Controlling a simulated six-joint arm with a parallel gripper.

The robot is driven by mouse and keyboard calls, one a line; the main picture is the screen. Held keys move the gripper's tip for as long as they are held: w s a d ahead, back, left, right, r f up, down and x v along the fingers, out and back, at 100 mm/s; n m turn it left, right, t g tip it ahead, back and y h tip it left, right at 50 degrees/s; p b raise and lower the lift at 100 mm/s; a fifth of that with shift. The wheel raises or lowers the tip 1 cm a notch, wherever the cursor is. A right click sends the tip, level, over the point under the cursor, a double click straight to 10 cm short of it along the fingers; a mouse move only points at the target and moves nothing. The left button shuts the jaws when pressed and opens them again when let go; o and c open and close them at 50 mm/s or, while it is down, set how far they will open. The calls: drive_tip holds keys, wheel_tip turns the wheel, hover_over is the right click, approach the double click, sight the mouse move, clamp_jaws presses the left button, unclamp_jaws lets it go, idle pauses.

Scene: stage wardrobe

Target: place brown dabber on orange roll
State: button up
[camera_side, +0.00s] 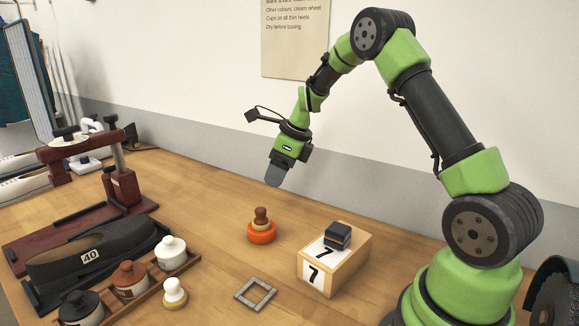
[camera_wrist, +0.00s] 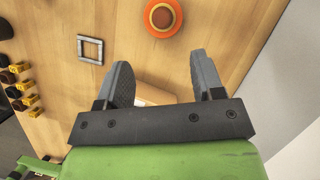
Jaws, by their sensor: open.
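The brown dabber (camera_side: 261,215) stands upright on the orange roll (camera_side: 262,235), which lies on the wooden table. In the wrist view, the brown dabber (camera_wrist: 162,16) shows from above, inside the outline of the orange roll (camera_wrist: 149,20). My gripper (camera_side: 275,178) is in the air, above and behind the roll and apart from both. In the wrist view, my gripper (camera_wrist: 160,68) has its two fingers spread, with nothing held between them. The roll and dabber lie beyond the fingertips there.
A wooden box (camera_side: 343,267) marked 7 carries a dark block (camera_side: 338,236). A grey square frame (camera_side: 255,294) lies left of it. A white dabber (camera_side: 174,290), lidded pots (camera_side: 130,280), a black shoe (camera_side: 90,252) and a dark red press (camera_side: 125,185) stand further left.

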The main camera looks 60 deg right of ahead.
drive_tip(key=s+a+r+n+t, duration=0.1)
drive_tip(key=s+a+r+n, duration=0.85)
drive_tip(key=r+n, duration=0.35)
drive_tip(key=s+a+r+n+t, duration=0.1)
drive_tip(key=s+a+n, duration=0.2)
drive_tip(key=s+n, duration=0.4)
drive_tip(key=s+a+n+t, duration=0.1)
drive_tip(key=s+a+n, duration=0.2)
drive_tip(key=s+n, duration=0.4)
drive_tip(key=shift+a+r, duration=0.4)
